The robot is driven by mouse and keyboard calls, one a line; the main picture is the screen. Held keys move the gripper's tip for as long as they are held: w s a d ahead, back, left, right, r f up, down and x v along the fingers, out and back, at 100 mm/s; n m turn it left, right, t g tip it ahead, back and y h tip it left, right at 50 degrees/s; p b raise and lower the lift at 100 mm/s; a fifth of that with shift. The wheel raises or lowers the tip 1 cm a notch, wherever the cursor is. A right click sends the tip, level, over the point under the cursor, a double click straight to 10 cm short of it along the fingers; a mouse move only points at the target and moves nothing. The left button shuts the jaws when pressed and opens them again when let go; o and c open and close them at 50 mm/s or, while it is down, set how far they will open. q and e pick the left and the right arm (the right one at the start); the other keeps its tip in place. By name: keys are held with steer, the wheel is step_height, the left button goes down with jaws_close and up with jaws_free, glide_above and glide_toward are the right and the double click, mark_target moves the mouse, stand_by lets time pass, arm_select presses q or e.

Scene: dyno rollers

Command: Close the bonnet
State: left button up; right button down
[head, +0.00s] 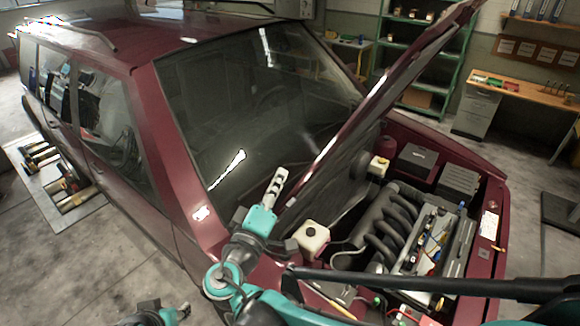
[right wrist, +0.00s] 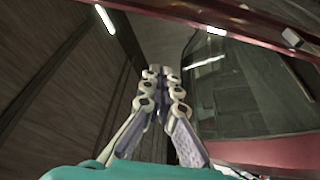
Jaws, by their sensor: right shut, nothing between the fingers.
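The maroon car's bonnet (head: 385,85) stands raised at a steep slant over the engine bay, with its upper end at the top of the head view. My right gripper (head: 280,178) is shut and empty, pointing up in front of the windscreen, left of the bonnet's lower end. In the right wrist view its fingertips (right wrist: 158,72) are together with nothing between them. Only a small part of my left arm shows at the bottom edge of the head view, and its finger state cannot be made out.
A dark bar crosses the front of the bay. Green shelves (head: 425,60) and a wooden workbench (head: 520,92) stand behind. Rollers (head: 62,180) lie on the floor left of the car.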

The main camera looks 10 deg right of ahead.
steer(key=p+x, duration=0.1)
steer(key=x, duration=0.8)
arm_select(q)
steer(key=shift+r+p, duration=0.4)
steer(key=shift+r, duration=0.55)
arm_select(e)
steer(key=s+d+f, duration=0.2)
steer(key=s, duration=0.1)
steer(key=shift+d, duration=0.15)
arm_select(q)
steer(key=shift+w, duration=0.1)
arm_select(e)
steer(key=shift+w, duration=0.1)
